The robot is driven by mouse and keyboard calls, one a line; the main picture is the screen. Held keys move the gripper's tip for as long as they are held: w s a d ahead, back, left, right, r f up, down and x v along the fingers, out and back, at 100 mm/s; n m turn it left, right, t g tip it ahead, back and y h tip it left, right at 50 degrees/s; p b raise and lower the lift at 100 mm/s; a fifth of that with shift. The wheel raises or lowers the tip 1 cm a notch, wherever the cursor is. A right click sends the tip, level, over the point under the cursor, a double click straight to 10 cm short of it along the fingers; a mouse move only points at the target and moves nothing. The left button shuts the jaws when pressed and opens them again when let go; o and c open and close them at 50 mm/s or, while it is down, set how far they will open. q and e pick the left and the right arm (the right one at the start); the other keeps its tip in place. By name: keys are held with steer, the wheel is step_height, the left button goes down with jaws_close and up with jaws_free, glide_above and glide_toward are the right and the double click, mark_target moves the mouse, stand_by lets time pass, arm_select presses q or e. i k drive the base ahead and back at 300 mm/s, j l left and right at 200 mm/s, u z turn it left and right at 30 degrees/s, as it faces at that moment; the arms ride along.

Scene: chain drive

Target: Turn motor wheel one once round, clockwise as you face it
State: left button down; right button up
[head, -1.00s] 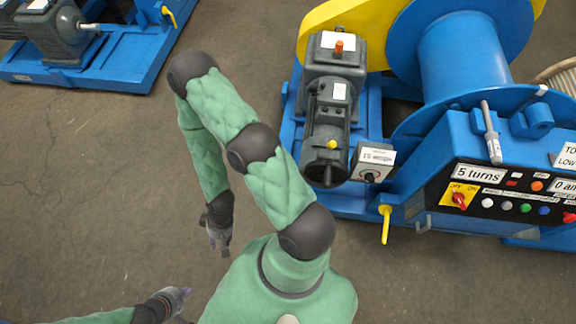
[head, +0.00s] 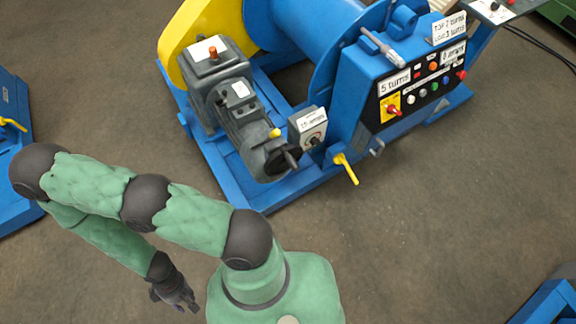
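A dark round wheel (head: 283,160) sits on the near end of a grey motor (head: 237,105) in the head view. A yellow knob (head: 275,133) shows at its upper edge. I see no number that marks it as wheel one. My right gripper (head: 176,297) hangs low at the lower left, well apart from the wheel. Its dark fingers look spread and empty, though small. My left gripper is out of view.
The motor stands on a blue frame (head: 262,196) beside a blue drum (head: 310,30) and yellow guard (head: 185,30). A small labelled box (head: 308,128), a yellow lever (head: 346,168) and a control panel (head: 415,88) are right of it. The floor (head: 420,240) in front is clear.

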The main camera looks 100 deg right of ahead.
mark_target(286, 157)
steer(key=i+z, duration=0.15)
steer(key=z, duration=0.25)
steer(key=i+z, duration=0.1)
steer(key=z, duration=0.3)
steer(key=i+z, duration=0.15)
steer(key=z, duration=0.25)
steer(key=i+j+z, duration=0.1)
steer(key=z, duration=0.3)
steer(key=i+z, duration=0.1)
steer(key=z, duration=0.35)
steer(key=j+z, duration=0.1)
steer(key=z, duration=0.35)
steer(key=i+j+z, duration=0.1)
steer(key=z, duration=0.35)
steer(key=i+j+z, duration=0.1)
steer(key=z, duration=0.35)
steer(key=j+z, duration=0.2)
steer(key=z, duration=0.3)
steer(key=i+j+z, duration=0.1)
steer(key=z, duration=0.25)
steer(key=j+z, duration=0.4)
steer(key=i+l, duration=0.05)
